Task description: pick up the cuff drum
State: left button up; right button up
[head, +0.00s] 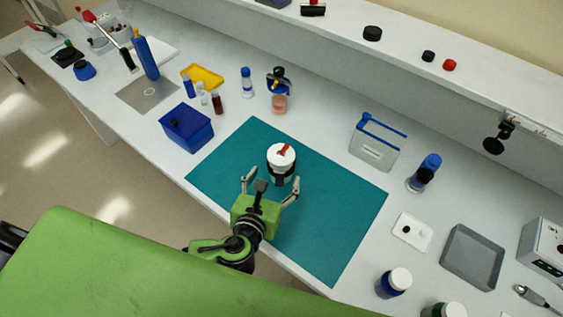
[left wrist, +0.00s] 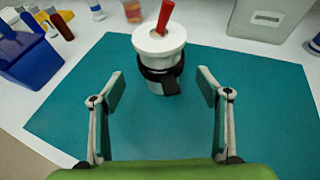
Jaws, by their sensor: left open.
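The cuff drum looks to be the white cylinder with a black band around it and a red piece on top (head: 281,158). It stands upright on the teal mat (head: 340,205). In the left wrist view the white drum (left wrist: 160,42) is straight ahead, with a black tab on its band facing me. My left gripper (head: 270,184) is open, at the near side of the drum. In the left wrist view its two fingers (left wrist: 160,88) are spread wide, with the drum just beyond the gap between them. My right gripper is not in view.
A blue box (head: 187,128) stands left of the mat. Small bottles (head: 217,103) and a yellow tray (head: 203,76) are behind it. A clear bin with a blue handle (head: 373,152) stands right, near a blue-capped bottle (head: 424,172). A grey tray (head: 472,257) lies far right. The mat around the drum is clear.

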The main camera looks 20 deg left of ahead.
pick_arm(q)
jog(key=shift+x, duration=0.95)
jog(key=x, duration=0.2)
jog(key=p+x, duration=0.1)
jog(key=x, duration=0.1)
jog(key=shift+s+d+f, duration=0.15)
jog(key=shift+s+f, duration=0.05)
jog(key=shift+f, duration=0.1)
jog(key=shift+s, duration=0.1)
jog(key=shift+c, duration=0.7)
jog(key=c, duration=1.1)
jog(key=shift+c, duration=0.2)
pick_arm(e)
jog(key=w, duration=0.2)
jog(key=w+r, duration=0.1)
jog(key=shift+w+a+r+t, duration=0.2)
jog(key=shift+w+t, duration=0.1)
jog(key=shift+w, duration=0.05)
